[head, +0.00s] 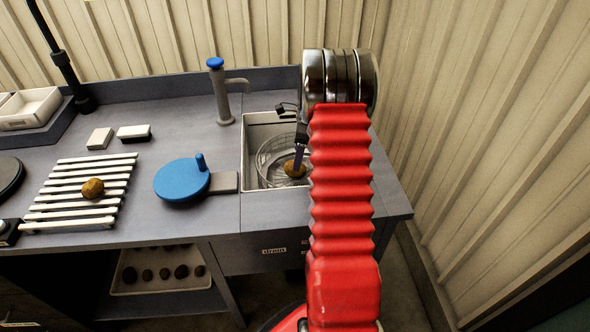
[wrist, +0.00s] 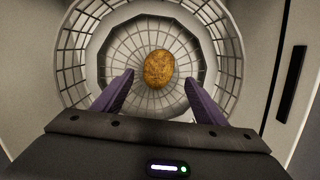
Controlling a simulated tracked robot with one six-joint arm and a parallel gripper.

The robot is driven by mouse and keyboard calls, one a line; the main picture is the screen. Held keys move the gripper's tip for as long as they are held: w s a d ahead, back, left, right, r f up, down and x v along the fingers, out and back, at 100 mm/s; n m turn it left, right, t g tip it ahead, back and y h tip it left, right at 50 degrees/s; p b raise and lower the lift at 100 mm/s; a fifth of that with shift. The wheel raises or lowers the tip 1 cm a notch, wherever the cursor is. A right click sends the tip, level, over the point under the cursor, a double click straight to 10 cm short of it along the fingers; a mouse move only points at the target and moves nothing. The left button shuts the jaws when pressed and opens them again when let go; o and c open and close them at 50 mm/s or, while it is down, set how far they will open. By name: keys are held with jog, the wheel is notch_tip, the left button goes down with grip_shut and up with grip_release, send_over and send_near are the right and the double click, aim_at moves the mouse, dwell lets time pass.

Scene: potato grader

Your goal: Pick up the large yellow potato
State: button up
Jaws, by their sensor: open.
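A yellow-brown potato (wrist: 158,69) lies in the round wire basket (wrist: 82,62) inside the sink. In the head view it shows as a small patch (head: 295,170), partly covered by my gripper. My gripper (wrist: 159,78) is open, with its two purple fingers apart and the potato between and beyond their tips in the wrist view. I cannot tell how far the tips are above it. Another yellow-brown potato (head: 93,188) lies on the white slatted rack (head: 70,210) at the left. It looks similar in size.
The sink walls (head: 250,150) surround the basket closely. A tap with a blue top (head: 222,95) and a blue round disc with a handle (head: 182,180) stand to its left. A tray of several dark potatoes (head: 155,287) is on the lower shelf.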

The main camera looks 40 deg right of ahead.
jog(key=shift+w+a+f, duration=0.1)
jog(key=shift+a+f, duration=0.1)
jog(key=shift+f, duration=1)
jog(key=shift+w+a+f, duration=0.1)
jog(key=shift+a+f, duration=0.05)
jog(key=shift+f, duration=1)
jog(key=shift+c, duration=0.3)
jog(key=c, duration=1.2)
jog(key=shift+o, duration=0.2)
jog(key=shift+r, duration=0.1)
notch_tip(320, 180, up, 18)
